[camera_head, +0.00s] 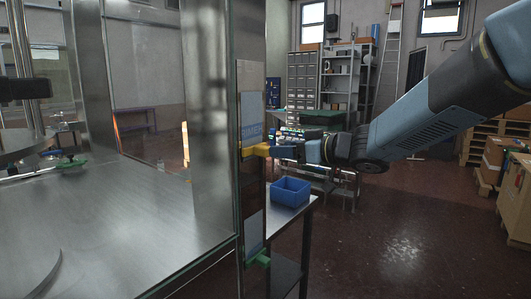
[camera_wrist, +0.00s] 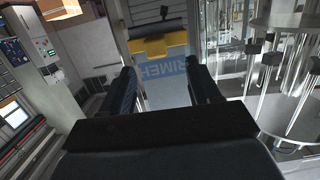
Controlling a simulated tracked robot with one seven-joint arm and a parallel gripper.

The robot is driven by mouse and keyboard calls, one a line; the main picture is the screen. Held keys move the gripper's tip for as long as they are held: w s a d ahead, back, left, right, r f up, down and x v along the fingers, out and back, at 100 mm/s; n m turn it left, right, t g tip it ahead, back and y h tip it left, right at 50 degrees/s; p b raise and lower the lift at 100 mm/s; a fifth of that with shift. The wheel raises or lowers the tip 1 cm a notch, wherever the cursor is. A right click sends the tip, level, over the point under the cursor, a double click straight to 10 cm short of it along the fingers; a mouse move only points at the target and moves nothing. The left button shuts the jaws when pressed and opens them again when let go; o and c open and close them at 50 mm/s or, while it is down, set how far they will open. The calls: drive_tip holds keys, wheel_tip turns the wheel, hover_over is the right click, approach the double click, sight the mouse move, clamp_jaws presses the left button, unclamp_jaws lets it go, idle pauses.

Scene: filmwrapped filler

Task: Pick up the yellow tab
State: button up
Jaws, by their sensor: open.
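The yellow tab (camera_head: 257,150) is on the panel at the edge of the glass and steel enclosure in the head view. In the wrist view the yellow tab (camera_wrist: 158,44) is at the top centre, with a dark part above it. My gripper (camera_head: 277,150) points left at the tab from its right side, close to it. In the wrist view my gripper (camera_wrist: 164,76) is open, its two dark fingers apart with nothing gripped between them. The tab lies just beyond the fingertips there. The lettered blue and white panel (camera_wrist: 188,80) shows behind and between the fingers.
A blue bin (camera_head: 290,193) sits on a small table (camera_head: 300,228) below my gripper. A green tab (camera_head: 260,261) is lower on the panel. The steel worktop (camera_head: 130,215) is behind glass at left. Cardboard boxes and pallets (camera_head: 495,150) stand at right. Floor is clear at lower right.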

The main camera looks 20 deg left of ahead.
sight(267, 147)
drive_tip(key=shift+x, duration=3.65)
drive_tip(key=shift+r, duration=0.2)
drive_tip(key=shift+d, duration=0.1)
clamp_jaws()
